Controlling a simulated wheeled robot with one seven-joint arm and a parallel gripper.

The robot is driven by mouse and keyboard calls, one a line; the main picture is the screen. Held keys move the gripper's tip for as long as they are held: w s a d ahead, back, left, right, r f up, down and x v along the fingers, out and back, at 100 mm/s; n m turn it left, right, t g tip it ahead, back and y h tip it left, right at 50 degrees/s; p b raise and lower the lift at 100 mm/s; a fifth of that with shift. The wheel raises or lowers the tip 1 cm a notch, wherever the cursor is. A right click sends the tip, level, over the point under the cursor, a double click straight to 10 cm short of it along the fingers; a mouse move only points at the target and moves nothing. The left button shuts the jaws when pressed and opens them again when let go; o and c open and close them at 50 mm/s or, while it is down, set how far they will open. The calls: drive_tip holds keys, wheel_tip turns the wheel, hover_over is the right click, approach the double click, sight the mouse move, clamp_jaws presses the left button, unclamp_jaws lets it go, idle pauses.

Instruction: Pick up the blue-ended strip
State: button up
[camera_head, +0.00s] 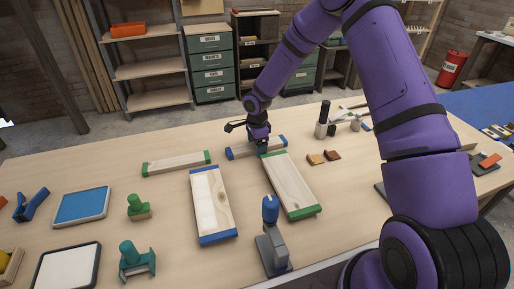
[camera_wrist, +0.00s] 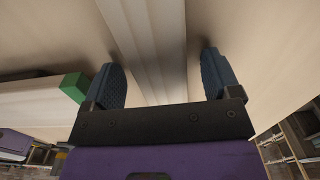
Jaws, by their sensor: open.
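The blue-ended strip (camera_head: 243,151), a narrow pale wood bar with blue ends, lies at the far middle of the table. My gripper (camera_head: 262,147) is down at the strip and hides part of its middle. In the wrist view my gripper (camera_wrist: 160,68) is open, with one dark blue finger on each side of a pale wooden strip (camera_wrist: 155,35). Gaps show between the strip and both fingers. Its blue ends are out of the wrist view.
A green-ended strip (camera_head: 177,163) lies to the left. A wider blue-ended board (camera_head: 212,205) and a green-ended board (camera_head: 290,183) lie nearer. Stamps, pads and a blue-handled tool (camera_head: 271,238) stand in front. Small brown blocks (camera_head: 315,159) lie to the right.

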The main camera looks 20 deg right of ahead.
drive_tip(key=c, duration=1.1)
drive_tip(key=shift+o, duration=0.2)
